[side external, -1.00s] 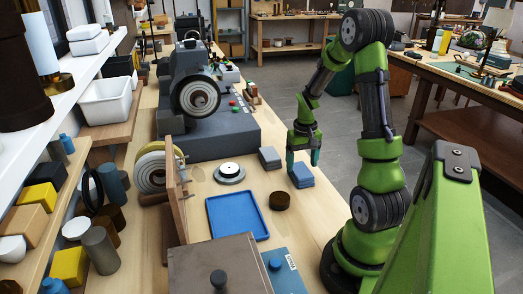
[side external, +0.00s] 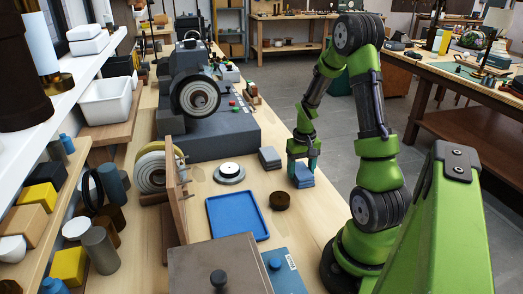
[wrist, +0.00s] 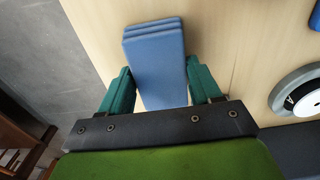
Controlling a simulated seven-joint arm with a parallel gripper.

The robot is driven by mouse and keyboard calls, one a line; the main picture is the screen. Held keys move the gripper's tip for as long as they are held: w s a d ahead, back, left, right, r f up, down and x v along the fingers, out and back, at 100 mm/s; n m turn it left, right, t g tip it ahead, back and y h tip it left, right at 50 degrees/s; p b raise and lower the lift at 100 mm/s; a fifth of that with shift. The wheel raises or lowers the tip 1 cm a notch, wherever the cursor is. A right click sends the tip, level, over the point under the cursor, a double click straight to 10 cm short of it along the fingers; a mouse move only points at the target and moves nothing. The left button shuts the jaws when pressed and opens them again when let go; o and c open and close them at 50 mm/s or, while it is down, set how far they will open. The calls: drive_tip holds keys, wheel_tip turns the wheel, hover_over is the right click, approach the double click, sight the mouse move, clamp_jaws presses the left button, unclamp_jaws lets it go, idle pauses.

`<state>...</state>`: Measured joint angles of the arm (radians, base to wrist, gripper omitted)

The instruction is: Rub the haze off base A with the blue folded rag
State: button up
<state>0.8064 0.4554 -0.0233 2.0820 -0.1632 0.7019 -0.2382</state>
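The blue folded rag (side external: 304,180) lies on the bench near its right edge. In the wrist view the rag (wrist: 155,50) shows as a stack of flat layers. My gripper (side external: 302,163) is over the rag, pointing down. In the wrist view my gripper (wrist: 160,72) is open, with one green finger on each side of the rag; whether they touch it is unclear. A round metal base (side external: 229,173) with a pale centre, seemingly base A, stands left of the rag. It also shows at the wrist view's right edge (wrist: 285,98), partly cut off.
A grey folded stack (side external: 269,157) lies between the base and the rag. A blue tray (side external: 238,217) and a small brown cup (side external: 279,200) are nearer the camera. The bench edge is close to my gripper's right.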

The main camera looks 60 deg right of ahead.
drive_tip(key=shift+r, duration=2.55)
drive_tip(key=w+a+r, duration=0.1)
drive_tip(key=w, duration=0.5)
drive_tip(key=w+a+r, duration=0.2)
drive_tip(key=w, duration=0.4)
approach(229, 168)
drive_tip(key=shift+d+f, duration=0.1)
drive_tip(key=shift+f, duration=1.25)
